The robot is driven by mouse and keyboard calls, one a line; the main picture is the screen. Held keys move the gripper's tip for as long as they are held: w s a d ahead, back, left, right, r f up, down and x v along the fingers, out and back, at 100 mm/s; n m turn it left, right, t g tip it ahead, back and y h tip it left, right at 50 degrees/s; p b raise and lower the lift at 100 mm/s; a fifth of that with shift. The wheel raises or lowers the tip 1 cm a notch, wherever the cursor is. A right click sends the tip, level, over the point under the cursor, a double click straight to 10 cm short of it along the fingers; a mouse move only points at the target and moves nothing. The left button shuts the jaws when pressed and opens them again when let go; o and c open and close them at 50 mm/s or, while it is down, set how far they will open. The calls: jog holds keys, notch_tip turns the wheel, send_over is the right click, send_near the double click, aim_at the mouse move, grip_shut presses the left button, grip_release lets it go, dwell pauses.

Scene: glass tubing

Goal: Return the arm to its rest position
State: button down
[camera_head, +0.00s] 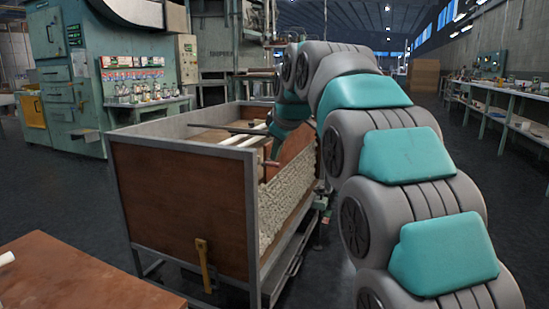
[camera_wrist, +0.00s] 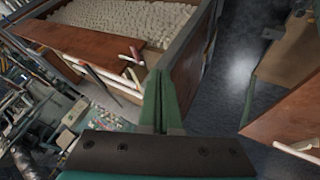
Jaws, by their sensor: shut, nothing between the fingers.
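My arm, in grey and teal segments, reaches from the right of the head view over a large bin.
A brown table (camera_head: 75,275) with a white tube (camera_head: 6,259) stands at the front left. Green machinery (camera_head: 65,75) and a bench of bottles (camera_head: 148,105) stand behind. A workbench (camera_head: 510,115) lines the right wall. Dark floor is clear between the bin and the machinery.

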jog(key=s+d+f+m+g+h, duration=0.1)
jog(key=s+d+f+m+g, duration=0.2)
jog(key=s, duration=1.3)
jog(key=s+d+f+m+g+p, duration=0.1)
jog(key=s+d+f+m+g, duration=0.2)
jog(key=s+f, duration=1.3)
jog(key=s+d+f+m+g+h, duration=0.1)
jog(key=s+d+f+m+g, duration=0.2)
jog(key=s+d+f+m, duration=0.3)
jog(key=s+d+f, duration=0.2)
jog(key=s, duration=0.3)
jog(key=s+d+f, duration=0.2)
jog(key=s+d, duration=0.1)
jog(key=s, duration=0.2)
jog(key=shift+d+h, duration=0.3)
jog(key=shift+w+f, duration=0.1)
jog(key=shift+w, duration=0.05)
